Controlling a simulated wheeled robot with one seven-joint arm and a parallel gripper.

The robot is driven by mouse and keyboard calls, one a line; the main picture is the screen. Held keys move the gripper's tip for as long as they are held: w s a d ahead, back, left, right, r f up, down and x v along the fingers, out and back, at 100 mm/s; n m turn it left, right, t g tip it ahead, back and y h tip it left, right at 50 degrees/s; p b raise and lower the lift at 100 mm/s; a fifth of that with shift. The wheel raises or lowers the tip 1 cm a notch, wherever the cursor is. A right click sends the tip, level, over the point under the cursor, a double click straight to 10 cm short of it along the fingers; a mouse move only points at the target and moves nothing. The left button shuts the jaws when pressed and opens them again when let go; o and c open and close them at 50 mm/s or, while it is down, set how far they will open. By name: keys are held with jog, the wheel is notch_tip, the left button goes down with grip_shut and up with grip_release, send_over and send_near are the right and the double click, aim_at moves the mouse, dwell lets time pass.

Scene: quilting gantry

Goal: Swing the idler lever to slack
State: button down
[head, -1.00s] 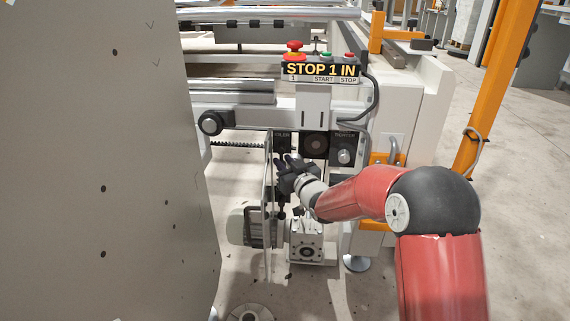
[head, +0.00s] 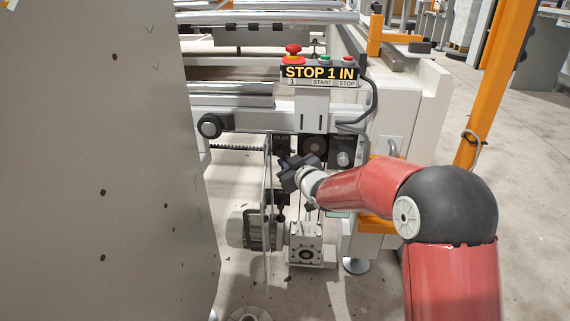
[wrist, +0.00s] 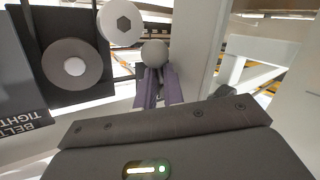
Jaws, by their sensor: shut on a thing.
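My gripper (head: 285,171) is at the machine's end, below the panel with the IDLER label (head: 281,141). In the wrist view its two dark fingers (wrist: 158,88) are closed together just below a round grey ball knob (wrist: 155,53). They are shut on the idler lever there. The lever's shaft is mostly hidden by the fingers, and in the head view the gripper covers the lever, so its exact angle cannot be told.
A TIGHTEN panel with a round knob (head: 343,158) is right of the gripper. A STOP 1 IN control box (head: 320,73) with a red button sits above. A motor and gearbox (head: 305,245) are below. A large grey panel (head: 100,160) blocks the left.

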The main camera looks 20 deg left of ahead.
jog(key=shift+w+d+r+n+g+h, duration=0.15)
jog(key=shift+d+n+h, duration=0.1)
jog(key=shift+n+h, duration=0.6)
jog(key=shift+d+r+n+g+h, duration=0.1)
jog(key=shift+d+n+h, duration=0.2)
jog(key=shift+n+h, duration=0.55)
jog(key=shift+w+d+r+n+g+h, duration=0.15)
jog(key=shift+d+n+h, duration=0.1)
jog(key=shift+n+h, duration=0.6)
jog(key=shift+s, duration=0.1)
jog(key=shift+d, duration=0.1)
jog(key=c, duration=1.6)
grip_release()
jog(key=shift+o, duration=0.2)
jog(key=shift+d+r, duration=0.1)
jog(key=shift+d, duration=0.05)
jog(key=shift+a+r, duration=0.2)
